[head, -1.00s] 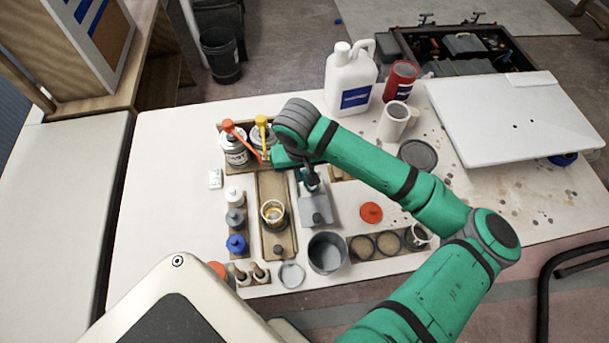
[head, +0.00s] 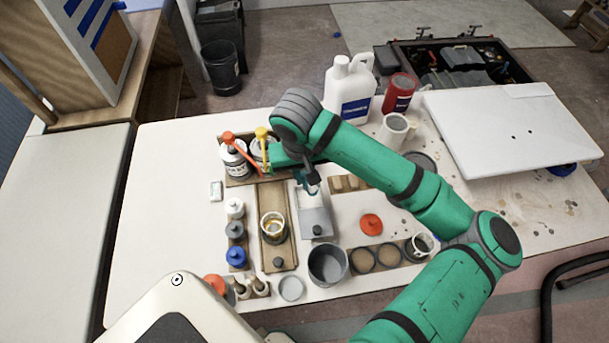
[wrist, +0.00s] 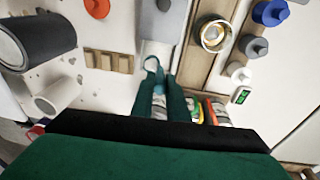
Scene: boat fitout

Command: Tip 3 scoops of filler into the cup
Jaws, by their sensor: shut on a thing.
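My gripper (head: 309,180) is shut on a small teal piece (wrist: 152,65), which may be the scoop; its far end is hard to make out. It is over the back end of a pale grey box (head: 315,222) with a dark knob, also seen in the wrist view (wrist: 172,18). A cup with a golden inside (head: 273,226) stands upright on a wooden board left of the box, apart from the gripper; it also shows in the wrist view (wrist: 212,36). I cannot tell whether filler is on the held piece, nor which container holds filler.
A grey pot (head: 328,264) and a row of round holders (head: 363,261) stand in front. Bottles with orange and yellow tops (head: 234,158) are behind left. A slotted wooden block (wrist: 108,62) and white mug (head: 395,130) are right. An orange disc (head: 371,224) lies on the table.

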